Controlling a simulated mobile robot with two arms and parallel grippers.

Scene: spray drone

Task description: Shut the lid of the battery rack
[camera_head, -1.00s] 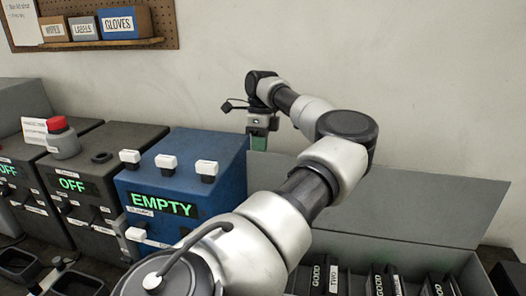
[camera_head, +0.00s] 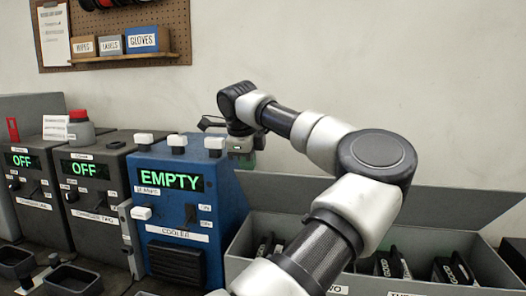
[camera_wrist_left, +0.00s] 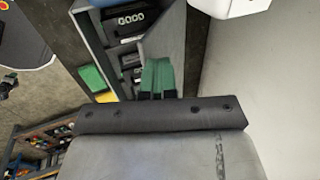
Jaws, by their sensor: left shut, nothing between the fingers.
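The battery rack (camera_head: 492,264) is a long grey open box in the lower right of the head view, with black batteries (camera_head: 391,266) marked GOOD inside. Its grey lid (camera_head: 452,206) is up, tilted back along the rear edge. My left gripper (camera_head: 243,158) is at the lid's left end, around its top edge, beside the blue cooler. Its green fingers (camera_wrist_left: 157,75) are shut and empty; in the left wrist view they overlap the lid (camera_wrist_left: 166,40). I cannot tell whether they touch it. My left arm hides the lid's middle and part of the rack. My right gripper is not in view.
The blue cooler (camera_head: 187,230) reading EMPTY stands close to the left of the rack. Dark chargers (camera_head: 93,195) reading OFF stand further left. A plain wall (camera_head: 380,60) rises behind the lid. A pegboard shelf (camera_head: 125,59) is at upper left.

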